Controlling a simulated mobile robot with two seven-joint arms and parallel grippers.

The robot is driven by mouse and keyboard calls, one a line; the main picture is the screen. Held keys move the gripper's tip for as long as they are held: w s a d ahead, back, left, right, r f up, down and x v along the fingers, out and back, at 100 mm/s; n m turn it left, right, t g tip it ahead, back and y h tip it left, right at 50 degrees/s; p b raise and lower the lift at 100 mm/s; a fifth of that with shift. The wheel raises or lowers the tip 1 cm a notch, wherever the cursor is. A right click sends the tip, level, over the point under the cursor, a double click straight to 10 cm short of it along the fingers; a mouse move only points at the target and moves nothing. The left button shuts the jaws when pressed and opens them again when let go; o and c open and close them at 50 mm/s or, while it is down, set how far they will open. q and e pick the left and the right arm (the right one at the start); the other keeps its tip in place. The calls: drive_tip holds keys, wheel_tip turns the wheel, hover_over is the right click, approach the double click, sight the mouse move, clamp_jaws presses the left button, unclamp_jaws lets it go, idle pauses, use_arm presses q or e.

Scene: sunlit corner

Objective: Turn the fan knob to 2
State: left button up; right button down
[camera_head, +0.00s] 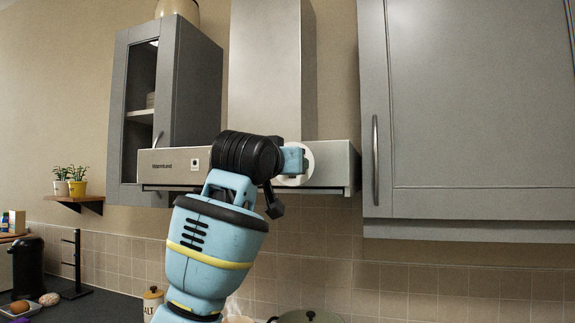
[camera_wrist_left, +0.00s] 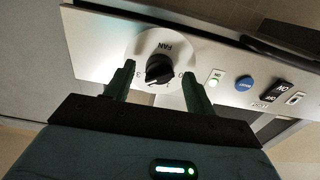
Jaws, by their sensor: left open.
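The range hood (camera_head: 175,165) spans the wall between the cabinets. Its white round fan dial (camera_head: 307,165) is at the right part of the front panel, partly hidden by my left gripper (camera_head: 293,161). In the left wrist view, the fan dial (camera_wrist_left: 147,43) appears upside down with the word FAN and some digits. The black fan knob (camera_wrist_left: 159,68) is at its centre. I cannot tell for sure which digit it points at. My left gripper (camera_wrist_left: 158,82) is open, with one finger on each side of the knob and visible gaps between. My right gripper is not in view.
A grey cabinet (camera_head: 470,100) is close on the right.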

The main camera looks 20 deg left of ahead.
use_arm(q)
drive_tip(key=shift+w, duration=0.4)
drive_tip(key=c, duration=1)
drive_tip(key=shift+n, duration=0.4)
drive_tip(key=shift+d+n, duration=0.1)
drive_tip(key=shift+n, duration=3.8)
